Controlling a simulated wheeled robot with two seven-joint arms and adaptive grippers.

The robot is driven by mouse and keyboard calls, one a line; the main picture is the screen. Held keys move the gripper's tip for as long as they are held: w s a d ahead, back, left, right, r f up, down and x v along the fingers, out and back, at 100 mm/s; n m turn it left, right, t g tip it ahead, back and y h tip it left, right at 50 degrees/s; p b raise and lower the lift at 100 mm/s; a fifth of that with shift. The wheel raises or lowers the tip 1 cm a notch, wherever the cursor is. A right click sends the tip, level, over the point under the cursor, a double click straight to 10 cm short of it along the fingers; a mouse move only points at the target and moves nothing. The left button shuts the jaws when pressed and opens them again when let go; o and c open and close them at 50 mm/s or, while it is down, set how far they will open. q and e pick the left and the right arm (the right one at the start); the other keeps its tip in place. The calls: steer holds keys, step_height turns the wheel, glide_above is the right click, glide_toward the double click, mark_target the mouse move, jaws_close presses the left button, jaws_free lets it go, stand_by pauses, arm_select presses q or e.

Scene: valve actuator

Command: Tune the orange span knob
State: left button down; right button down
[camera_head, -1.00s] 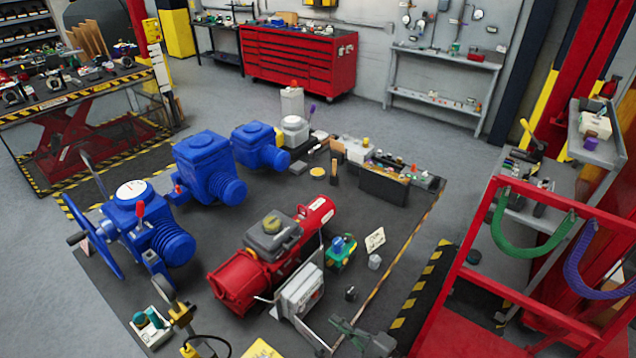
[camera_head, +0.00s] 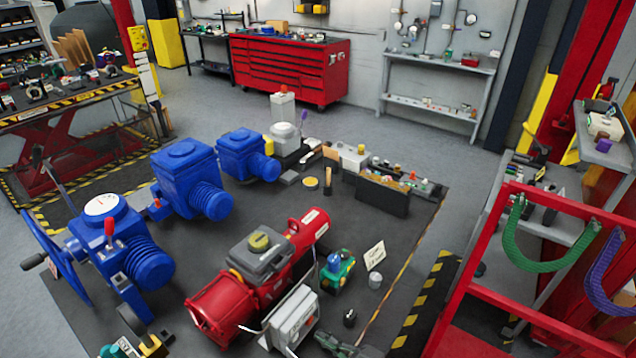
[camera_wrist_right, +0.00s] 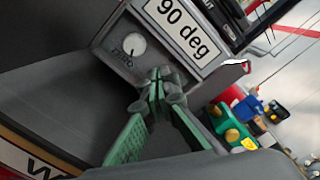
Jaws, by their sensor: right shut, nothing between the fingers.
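The orange span knob cannot be made out in either view. In the right wrist view, a grey panel carries a pale round knob (camera_wrist_right: 128,45) marked ZERO and a white "90 deg" label (camera_wrist_right: 184,32). My right gripper (camera_wrist_right: 163,84), with green finger pads, is shut and empty. Its tips show just below and right of the ZERO knob and cover part of the panel. I cannot tell whether they touch it. In the head view, my right gripper (camera_head: 342,346) is partly visible at the bottom edge, right of the pale grey box (camera_head: 293,318). My left gripper is not in view.
A red actuator (camera_head: 225,310) lies beside the grey box. Blue actuators (camera_head: 190,180) stand to the left. A small green and blue device (camera_head: 337,272) and a white card (camera_head: 375,255) are to the right. A red frame (camera_head: 470,255) stands farther right.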

steer(key=shift+p+x, duration=0.35)
steer(key=shift+x, duration=2.05)
steer(key=shift+w+d+f+b, duration=0.15)
steer(key=shift+d+f+b, duration=0.2)
steer(key=shift+b, duration=0.2)
steer(key=shift+a, duration=0.1)
steer(key=shift+s+a+r+p, duration=0.15)
steer(key=shift+s+p, duration=0.05)
steer(key=shift+p, duration=0.15)
steer(key=b+v, duration=0.1)
steer(key=v, duration=0.4)
steer(key=shift+s, duration=0.15)
steer(key=shift+s+d+r+b, duration=0.15)
steer(key=shift+s+d+b, duration=0.05)
steer(key=shift+s+b, duration=0.1)
